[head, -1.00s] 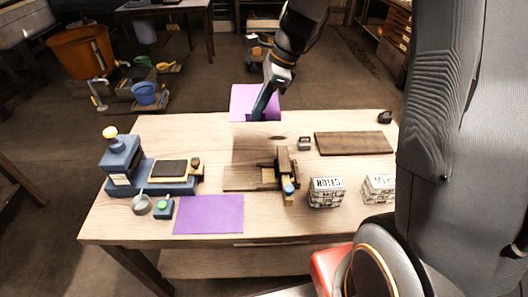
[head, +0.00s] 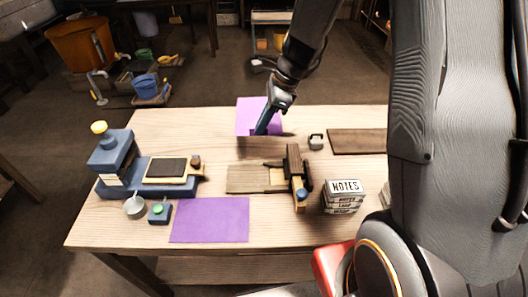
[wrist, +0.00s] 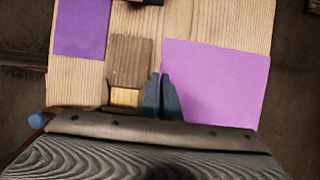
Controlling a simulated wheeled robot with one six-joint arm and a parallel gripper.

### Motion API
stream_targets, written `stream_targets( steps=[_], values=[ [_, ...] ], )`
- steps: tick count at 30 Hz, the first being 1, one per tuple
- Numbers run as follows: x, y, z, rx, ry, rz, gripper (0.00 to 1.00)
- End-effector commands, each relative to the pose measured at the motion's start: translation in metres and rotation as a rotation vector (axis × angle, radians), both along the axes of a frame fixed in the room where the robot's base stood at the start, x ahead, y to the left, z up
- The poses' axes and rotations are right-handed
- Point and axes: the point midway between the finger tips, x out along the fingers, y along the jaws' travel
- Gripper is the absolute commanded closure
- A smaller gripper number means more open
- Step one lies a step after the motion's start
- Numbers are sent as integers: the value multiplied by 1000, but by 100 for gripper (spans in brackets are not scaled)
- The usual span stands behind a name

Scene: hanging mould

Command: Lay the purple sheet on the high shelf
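My gripper (head: 262,128) is over the far part of the workbench, its fingers together on the near edge of a light purple sheet (head: 248,112). In the wrist view the sheet (wrist: 215,85) extends right from the gripper fingers (wrist: 160,82). The sheet seems held flat above the bench, with a dark shadow below it. A second, darker purple sheet (head: 210,220) lies flat at the bench's near edge; it also shows in the wrist view (wrist: 82,27). I cannot make out a high shelf in these views.
On the workbench (head: 190,125) stand a blue machine (head: 115,160), a metal cup (head: 136,207), a green-button box (head: 158,212), a wooden clamp-like tool (head: 297,175), a notes block (head: 343,197) and a dark board (head: 358,141). Buckets and a cart stand on the floor behind.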

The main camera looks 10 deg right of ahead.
Motion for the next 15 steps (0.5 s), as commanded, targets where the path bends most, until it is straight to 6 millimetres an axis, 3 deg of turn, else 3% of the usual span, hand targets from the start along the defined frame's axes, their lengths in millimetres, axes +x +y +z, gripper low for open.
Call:
stream_targets(
  steps=[6,15],
  values=[
    [-2,0,-49,0,5,0,100],
    [0,0,-75,0,1,-1,100]
  ],
)
